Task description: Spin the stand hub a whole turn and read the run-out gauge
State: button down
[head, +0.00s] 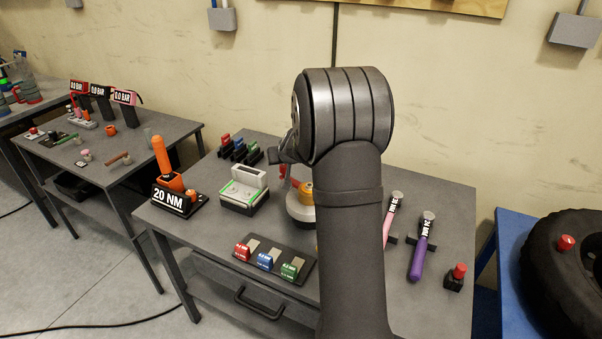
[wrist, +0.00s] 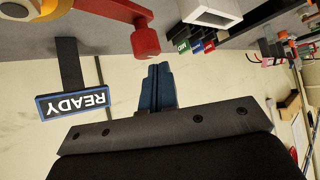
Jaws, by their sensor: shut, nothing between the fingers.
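The stand hub (head: 305,191) is an orange-yellow part on a round pale base (head: 299,208) on the middle table, partly hidden by my arm. In the wrist view the hub (wrist: 14,12) shows at the upper left corner, with a red crank arm (wrist: 95,8) ending in a red knob (wrist: 145,42). My gripper (wrist: 155,68) has its blue fingers together, empty, with the tips just below the knob in the picture; I cannot tell whether they touch. A blue-framed sign (wrist: 87,102) reads READY, upside down. No run-out number is legible.
On the table (head: 450,215) are a grey-green device (head: 243,190), an orange tool by a 20 NM sign (head: 172,200), a tray of coloured blocks (head: 275,262) and a purple-handled tool (head: 420,250). A tyre (head: 570,270) stands right. The wall is behind.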

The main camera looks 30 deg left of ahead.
jog(key=w+n+g, duration=0.3)
jog(key=w+g, duration=0.2)
jog(key=w, duration=0.4)
jog(key=w+d+r+n+g, duration=0.1)
jog(key=d+n+g, duration=0.15)
jog(key=d, duration=0.25)
jog(key=w+d+n+g, duration=0.2)
jog(key=d+g, duration=0.2)
jog(key=d, duration=0.2)
jog(key=s+a+f, duration=0.6)
jog(key=s+f, duration=0.1)
jog(key=shift+s+a+f+h, duration=0.2)
jog(key=shift+s+h, duration=0.1)
jog(key=shift+h, duration=0.1)
jog(key=shift+t, duration=0.25)
jog(key=shift+s+a, duration=0.3)
jog(key=shift+s, duration=0.05)
